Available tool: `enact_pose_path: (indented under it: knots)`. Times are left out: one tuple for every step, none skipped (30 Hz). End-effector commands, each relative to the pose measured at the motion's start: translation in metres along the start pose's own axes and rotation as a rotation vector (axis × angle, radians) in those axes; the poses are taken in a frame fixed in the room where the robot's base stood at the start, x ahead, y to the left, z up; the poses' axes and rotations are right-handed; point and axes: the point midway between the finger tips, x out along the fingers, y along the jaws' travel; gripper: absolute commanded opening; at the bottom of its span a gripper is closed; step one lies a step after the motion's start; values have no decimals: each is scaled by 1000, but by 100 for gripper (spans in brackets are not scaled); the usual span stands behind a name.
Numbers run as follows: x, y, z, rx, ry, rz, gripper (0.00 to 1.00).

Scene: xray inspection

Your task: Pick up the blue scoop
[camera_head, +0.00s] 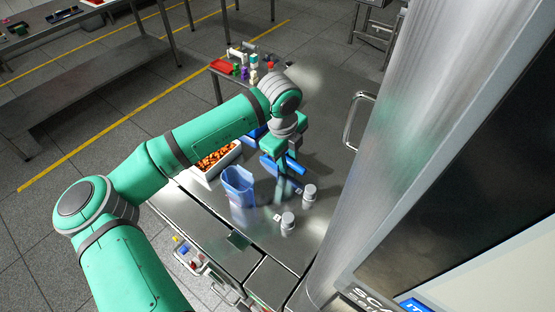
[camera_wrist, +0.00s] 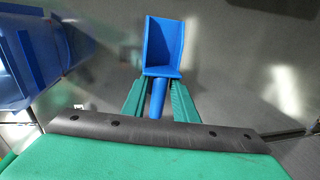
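The blue scoop (camera_wrist: 160,45) shows in the wrist view with its square open pan at the top and its handle running down between my green fingers. In the head view the scoop (camera_head: 268,166) lies on the metal table, partly hidden by my gripper (camera_head: 283,177). My gripper, also in the wrist view (camera_wrist: 158,92), is open, with one finger on each side of the handle. Narrow gaps show beside the handle. The head view does not clearly show how deep the fingers reach.
A translucent blue container (camera_head: 238,187) stands left of the scoop. A white bin of orange-brown pieces (camera_head: 216,160) is behind it. White lidded jars (camera_head: 288,222) (camera_head: 309,193) stand to the right. A large metal cylindrical surface (camera_head: 375,130) and a door handle (camera_head: 355,120) bound the right side.

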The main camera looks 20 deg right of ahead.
Motion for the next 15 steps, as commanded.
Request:
enact_pose_path:
  knots:
    - [4, 0, 0, 0, 0, 1, 26]
    - [5, 0, 0, 0, 0, 1, 26]
    - [7, 0, 0, 0, 0, 1, 26]
    - [7, 0, 0, 0, 0, 1, 26]
    - [8, 0, 0, 0, 0, 1, 26]
    - [8, 0, 0, 0, 0, 0, 26]
    - [8, 0, 0, 0, 0, 0, 26]
    - [8, 0, 0, 0, 0, 0, 26]
    - [7, 0, 0, 0, 0, 0, 26]
    - [7, 0, 0, 0, 0, 0, 24]
    - [7, 0, 0, 0, 0, 0, 17]
    - [7, 0, 0, 0, 0, 0, 7]
    - [7, 0, 0, 0, 0, 0, 0]
    - [7, 0, 0, 0, 0, 0, 0]
    - [7, 0, 0, 0, 0, 0, 0]
